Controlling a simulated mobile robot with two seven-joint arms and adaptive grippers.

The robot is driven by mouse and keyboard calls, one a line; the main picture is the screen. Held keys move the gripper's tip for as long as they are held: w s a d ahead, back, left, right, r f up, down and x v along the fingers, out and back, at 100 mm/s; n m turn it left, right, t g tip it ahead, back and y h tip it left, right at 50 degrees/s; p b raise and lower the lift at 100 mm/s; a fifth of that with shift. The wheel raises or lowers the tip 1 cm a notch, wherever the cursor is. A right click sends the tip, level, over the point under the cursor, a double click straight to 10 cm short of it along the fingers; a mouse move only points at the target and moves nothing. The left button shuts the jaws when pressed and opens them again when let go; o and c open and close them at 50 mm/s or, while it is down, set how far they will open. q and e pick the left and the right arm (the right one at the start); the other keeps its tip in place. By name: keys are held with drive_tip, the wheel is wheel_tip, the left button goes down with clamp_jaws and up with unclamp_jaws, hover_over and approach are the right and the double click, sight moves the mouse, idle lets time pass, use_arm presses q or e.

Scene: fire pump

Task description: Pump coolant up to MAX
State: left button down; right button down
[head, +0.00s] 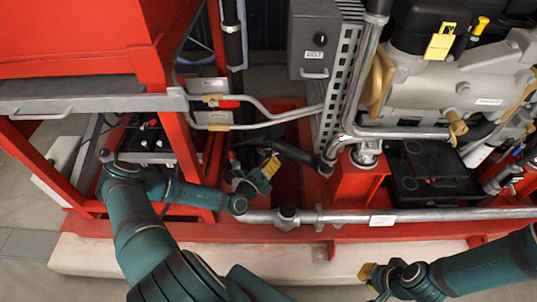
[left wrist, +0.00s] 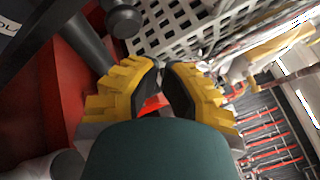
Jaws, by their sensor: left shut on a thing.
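My left gripper (head: 268,173) reaches in beside the red frame, left of the engine. In the left wrist view its yellow-padded fingers (left wrist: 161,78) are closed together at their tips on a small thing. The fingers hide most of that thing. A bit of red shows just behind the tips, but I cannot tell whether it belongs to it. My right gripper (head: 371,274) is low, in front of the red base rail; only part of its yellow finger shows and its opening is unclear. I cannot make out a pump, a coolant level or a MAX mark.
A grey control box (head: 314,40) hangs beside a perforated metal panel (head: 336,84). Silver pipes (head: 275,117) and a black hose (head: 294,152) run close to my left gripper. The engine (head: 450,85) fills the right. A long pipe (head: 345,217) runs along the front.

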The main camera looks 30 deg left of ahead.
use_arm(q)
drive_tip(key=shift+w+a+r, duration=0.1)
drive_tip(key=shift+w+a, duration=0.3)
drive_tip(key=shift+w, duration=0.25)
drive_tip(key=shift+w+a, duration=0.1)
drive_tip(key=shift+w, duration=0.1)
idle(1.0)
drive_tip(key=shift+w+a, duration=0.1)
drive_tip(key=shift+w, duration=0.05)
drive_tip(key=shift+w+a, duration=0.6)
drive_tip(key=shift+w, duration=0.3)
idle(1.4)
drive_tip(key=shift+s+d, duration=0.1)
drive_tip(key=shift+s, duration=0.05)
drive_tip(key=shift+s+d+p, duration=0.35)
drive_tip(key=shift+s+p, duration=0.15)
drive_tip(key=shift+s, duration=0.05)
drive_tip(key=shift+s+d+p, duration=0.35)
drive_tip(key=shift+s+p, duration=0.1)
drive_tip(key=shift+s, duration=0.1)
